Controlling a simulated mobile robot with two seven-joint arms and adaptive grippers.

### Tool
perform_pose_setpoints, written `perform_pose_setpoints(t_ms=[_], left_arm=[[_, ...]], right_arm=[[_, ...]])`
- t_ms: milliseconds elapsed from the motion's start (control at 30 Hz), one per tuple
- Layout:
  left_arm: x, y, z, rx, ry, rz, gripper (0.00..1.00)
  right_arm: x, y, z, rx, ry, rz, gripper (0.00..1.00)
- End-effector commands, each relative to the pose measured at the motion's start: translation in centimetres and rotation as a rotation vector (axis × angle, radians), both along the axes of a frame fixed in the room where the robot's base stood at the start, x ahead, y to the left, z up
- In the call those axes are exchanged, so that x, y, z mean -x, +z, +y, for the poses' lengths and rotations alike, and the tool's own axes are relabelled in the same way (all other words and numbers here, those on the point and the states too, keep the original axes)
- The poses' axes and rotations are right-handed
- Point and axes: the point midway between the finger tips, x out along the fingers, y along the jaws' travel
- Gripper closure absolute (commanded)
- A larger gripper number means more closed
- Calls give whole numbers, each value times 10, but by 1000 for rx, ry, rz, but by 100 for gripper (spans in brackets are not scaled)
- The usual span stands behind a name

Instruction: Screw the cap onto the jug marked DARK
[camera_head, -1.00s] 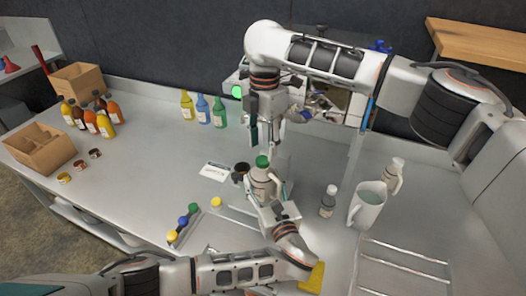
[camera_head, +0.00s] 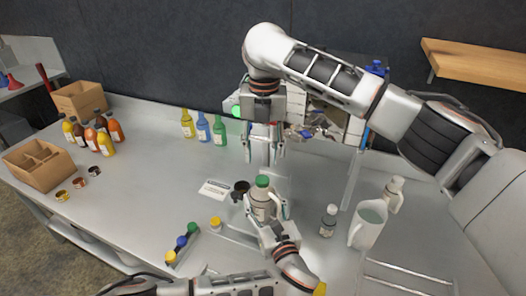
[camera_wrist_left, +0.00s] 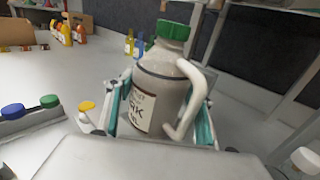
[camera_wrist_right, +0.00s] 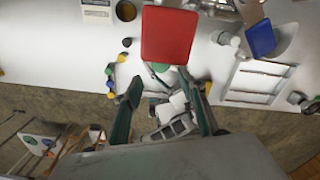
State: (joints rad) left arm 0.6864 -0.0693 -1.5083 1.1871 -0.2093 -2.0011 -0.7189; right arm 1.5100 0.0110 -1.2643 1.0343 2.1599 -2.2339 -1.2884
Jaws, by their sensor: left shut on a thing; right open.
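A grey-beige jug (camera_head: 262,207) with a side handle stands upright in my left gripper (camera_head: 268,222). In the left wrist view the jug (camera_wrist_left: 160,90) shows a label ending in "RK", its start partly hidden. A green cap (camera_head: 262,181) sits on the jug's mouth; it also shows in the left wrist view (camera_wrist_left: 173,30). How tight it is cannot be told. My left gripper is shut around the jug's body, a finger on each side. My right gripper (camera_head: 264,156) points down above the cap, open and empty, apart from it.
Blue (camera_head: 181,241), green (camera_head: 192,228) and yellow (camera_head: 171,256) caps lie in a rack at front left. A dark cup (camera_head: 240,188) is close left of the jug. A pitcher (camera_head: 368,224) and small bottle (camera_head: 328,221) stand right. The left table middle is mostly clear.

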Motion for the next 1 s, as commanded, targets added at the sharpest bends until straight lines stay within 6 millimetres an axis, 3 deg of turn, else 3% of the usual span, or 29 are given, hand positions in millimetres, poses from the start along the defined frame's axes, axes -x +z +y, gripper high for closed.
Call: perform_pose_setpoints(t_ms=[533,1000], left_arm=[[0,0,1,-2,2,1,100],[0,0,1,-2,2,0,100]], right_arm=[[0,-2,-1,-1,66,0,59],[0,-64,0,-1,64,0,59]])
